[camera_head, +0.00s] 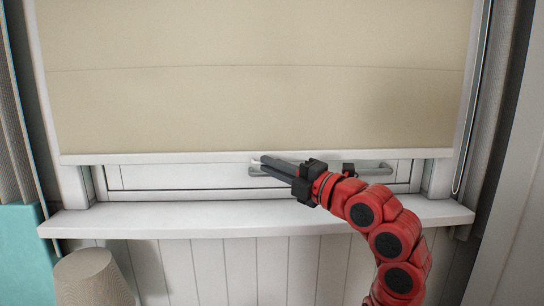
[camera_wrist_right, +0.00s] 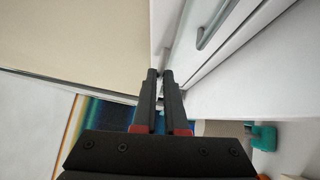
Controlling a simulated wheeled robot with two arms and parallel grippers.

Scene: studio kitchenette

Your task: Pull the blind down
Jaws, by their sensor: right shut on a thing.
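The beige blind (camera_head: 250,105) hangs over most of the window, with a white bottom bar (camera_head: 150,158) just above the sill. My right gripper (camera_head: 264,163) reaches up from the lower right, its dark fingers at the middle of that bar. In the right wrist view, the fingers (camera_wrist_right: 160,76) are close together at the edge of the white bar, beside the beige cloth (camera_wrist_right: 75,45). The gripper is shut on the bar, though the fingertips partly hide the grip. My left gripper is not in view.
A metal window handle (camera_head: 375,171) runs right behind my gripper, on the white lower frame. The white sill (camera_head: 180,222) juts out below. A cord (camera_head: 470,100) hangs at the right. A woven lampshade-like object (camera_head: 92,280) stands at the lower left.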

